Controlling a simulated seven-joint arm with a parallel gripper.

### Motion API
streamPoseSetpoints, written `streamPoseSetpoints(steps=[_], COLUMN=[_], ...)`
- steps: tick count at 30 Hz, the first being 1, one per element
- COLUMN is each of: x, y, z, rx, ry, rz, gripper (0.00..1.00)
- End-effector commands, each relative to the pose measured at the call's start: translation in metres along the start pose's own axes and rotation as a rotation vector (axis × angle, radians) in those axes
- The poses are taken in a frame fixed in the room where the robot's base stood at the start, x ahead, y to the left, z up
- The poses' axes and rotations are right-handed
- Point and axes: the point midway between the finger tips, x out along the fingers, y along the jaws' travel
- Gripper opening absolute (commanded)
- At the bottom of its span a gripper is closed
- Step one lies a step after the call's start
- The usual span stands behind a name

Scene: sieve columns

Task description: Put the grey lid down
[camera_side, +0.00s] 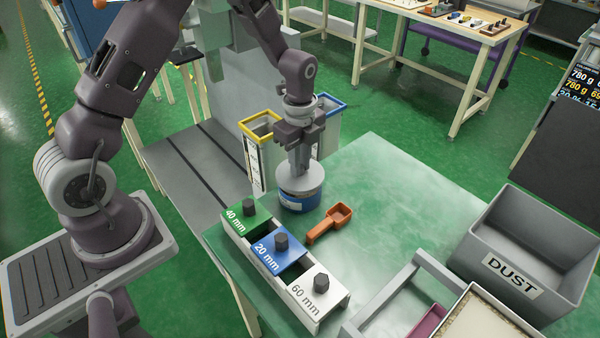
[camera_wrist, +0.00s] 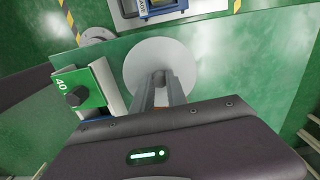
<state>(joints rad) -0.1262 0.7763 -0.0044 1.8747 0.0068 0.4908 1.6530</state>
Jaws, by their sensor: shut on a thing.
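The grey lid (camera_side: 300,178) is a round disc with a small knob, held by my gripper (camera_side: 299,165). In the side view it sits on or just above a blue round tub (camera_side: 299,199) on the green table; I cannot tell whether they touch. In the wrist view the lid (camera_wrist: 140,66) is a pale disc, and my gripper's (camera_wrist: 162,88) fingers are shut on its knob. The lid hides the tub there.
A rack with green (camera_side: 246,215), blue (camera_side: 277,250) and white (camera_side: 318,285) knobbed blocks stands in front. An orange scoop (camera_side: 330,222) lies right of the tub. Yellow-rimmed (camera_side: 262,125) and blue-rimmed (camera_side: 333,107) columns stand behind. A grey DUST bin (camera_side: 530,255) is at right. The table's back right is clear.

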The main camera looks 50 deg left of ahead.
Motion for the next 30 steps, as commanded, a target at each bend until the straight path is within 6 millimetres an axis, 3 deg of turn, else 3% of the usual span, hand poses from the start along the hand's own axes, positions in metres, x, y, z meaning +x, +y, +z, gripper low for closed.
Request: streamPoseSetpoints(steps=[6,10,14,17,21,27,30], x=[-0.054,-0.069,-0.070,-0.065,-0.053,-0.035,-0.029], y=[-0.001,-0.001,-0.002,-0.008,-0.012,0.002,0.010], z=[0.000,0.000,-0.010,-0.039,-0.103,-0.197,-0.224], rx=[0.000,0.001,0.007,0.017,0.029,0.040,0.039], ry=[0.000,0.000,0.000,0.000,0.000,0.000,0.000], rz=[-0.004,-0.002,0.001,0.000,0.001,0.000,0.001], gripper=[0.00,0.00,0.00,0.00,0.00,0.00,0.00])
